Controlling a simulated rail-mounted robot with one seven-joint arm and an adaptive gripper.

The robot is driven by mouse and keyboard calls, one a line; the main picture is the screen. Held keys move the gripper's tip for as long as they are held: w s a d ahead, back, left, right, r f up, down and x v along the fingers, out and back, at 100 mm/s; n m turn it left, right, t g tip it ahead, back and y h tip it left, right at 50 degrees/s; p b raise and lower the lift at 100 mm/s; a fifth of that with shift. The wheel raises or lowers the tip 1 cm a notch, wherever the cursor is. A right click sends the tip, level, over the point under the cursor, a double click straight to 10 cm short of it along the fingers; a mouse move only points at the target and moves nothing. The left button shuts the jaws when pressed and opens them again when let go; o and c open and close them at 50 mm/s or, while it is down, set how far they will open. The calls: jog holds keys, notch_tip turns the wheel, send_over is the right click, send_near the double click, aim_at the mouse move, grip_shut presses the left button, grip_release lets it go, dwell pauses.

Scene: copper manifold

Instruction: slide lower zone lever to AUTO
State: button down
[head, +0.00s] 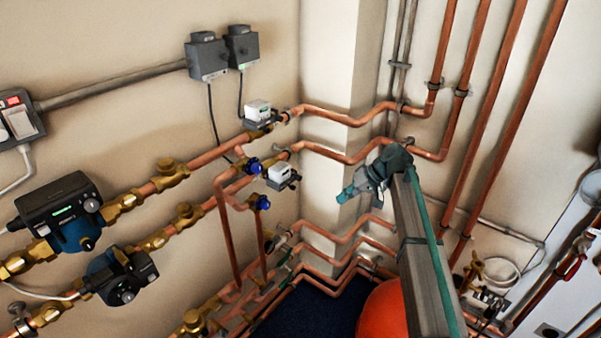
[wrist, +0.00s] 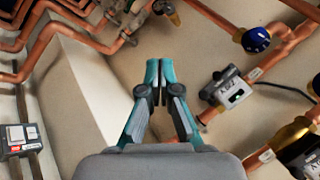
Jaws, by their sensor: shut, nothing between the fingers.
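The lower zone valve (head: 280,174) is a small box with a white top and a grey body, mounted on a copper pipe in the head view. It also shows in the wrist view (wrist: 230,90), right of my fingertips. Its lever is too small to make out, so I cannot tell its position. My gripper (head: 345,194) has teal fingers and is shut and empty. It is right of the lower valve and apart from it in the head view. In the wrist view my fingertips (wrist: 159,68) are together, pointing toward bare wall and touching nothing visible.
The upper zone valve (head: 258,111) sits above and left of the lower one. Blue knobs (head: 262,202) are on pipes close by. Copper pipes bend around the wall corner behind my gripper. A red vessel (head: 384,310) stands below my arm.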

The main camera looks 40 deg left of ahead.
jog(key=w+a+r+n+y, duration=0.1)
jog(key=a+r+n, duration=0.1)
jog(key=r, duration=0.4)
jog(key=w+a+r+n+g+y, duration=0.1)
jog(key=a+r+n, duration=0.1)
jog(key=a+r, duration=0.3)
jog(key=shift+a+r+g, duration=0.2)
jog(key=shift+r+g, duration=0.1)
jog(key=shift+r, duration=0.3)
jog(key=shift+a+f, duration=0.15)
jog(key=p, duration=0.4)
send_over(300, 179)
jog(key=d, duration=0.2)
notch_tip(300, 179, down, 5)
jog(key=f, duration=0.1)
jog(key=s+f+p, duration=0.1)
jog(key=f, duration=0.1)
jog(key=shift+s+a, duration=0.2)
jog(key=shift+s+f, duration=0.2)
jog(key=shift+f, duration=0.35)
jog(key=shift+s, duration=0.15)
